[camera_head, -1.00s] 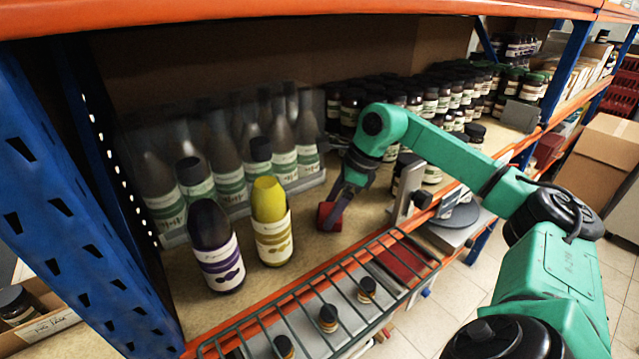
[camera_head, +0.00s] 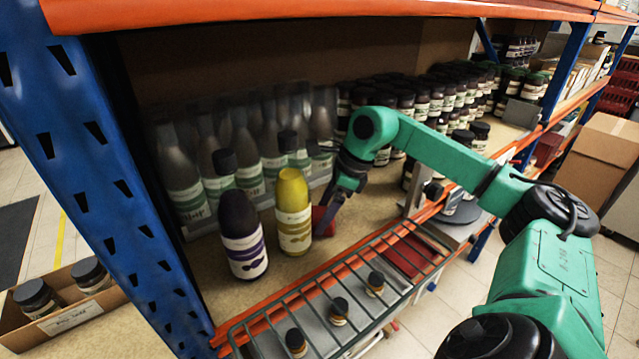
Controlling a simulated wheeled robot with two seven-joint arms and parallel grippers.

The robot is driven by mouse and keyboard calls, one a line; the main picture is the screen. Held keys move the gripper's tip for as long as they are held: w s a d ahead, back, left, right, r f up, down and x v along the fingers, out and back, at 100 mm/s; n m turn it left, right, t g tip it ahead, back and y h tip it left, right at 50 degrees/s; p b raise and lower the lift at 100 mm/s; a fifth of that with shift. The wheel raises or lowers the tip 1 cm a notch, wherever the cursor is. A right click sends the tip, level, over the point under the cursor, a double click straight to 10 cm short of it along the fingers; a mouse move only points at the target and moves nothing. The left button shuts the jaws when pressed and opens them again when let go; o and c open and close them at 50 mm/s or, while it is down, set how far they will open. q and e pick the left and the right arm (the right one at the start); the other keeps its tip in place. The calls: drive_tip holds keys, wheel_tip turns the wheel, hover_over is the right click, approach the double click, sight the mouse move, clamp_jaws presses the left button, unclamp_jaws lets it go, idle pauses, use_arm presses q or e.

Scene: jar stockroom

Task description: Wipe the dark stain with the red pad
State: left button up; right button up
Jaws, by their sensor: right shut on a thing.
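The red pad (camera_head: 322,219) is on the shelf board, close to the right of a yellow bottle (camera_head: 293,215), which partly covers it in this view. My right gripper (camera_head: 328,216) reaches down from above and is shut on the pad. I cannot tell whether the pad presses on the board. I do not see a dark stain; the pad, gripper or bottles may hide it. My left gripper is not in view.
A dark purple bottle (camera_head: 242,238) stands left of the yellow one. Grey bottles (camera_head: 181,170) stand behind them, and many dark jars (camera_head: 405,100) at the back right. A wire rack (camera_head: 340,290) runs along the front. Bare board (camera_head: 365,212) lies right of the pad.

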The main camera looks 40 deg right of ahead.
wheel_tip(320, 180, up, 2)
drive_tip(key=shift+a+r, duration=0.15)
drive_tip(key=shift+r, duration=0.1)
drive_tip(key=shift+d+r+p, duration=0.55)
drive_tip(key=shift+r+p, duration=0.35)
drive_tip(key=shift+p, duration=0.15)
drive_tip(key=r, duration=0.1)
drive_tip(key=r+p, duration=0.2)
drive_tip(key=shift+a, duration=0.25)
drive_tip(key=shift+d+r, duration=0.15)
drive_tip(key=shift+r, duration=0.1)
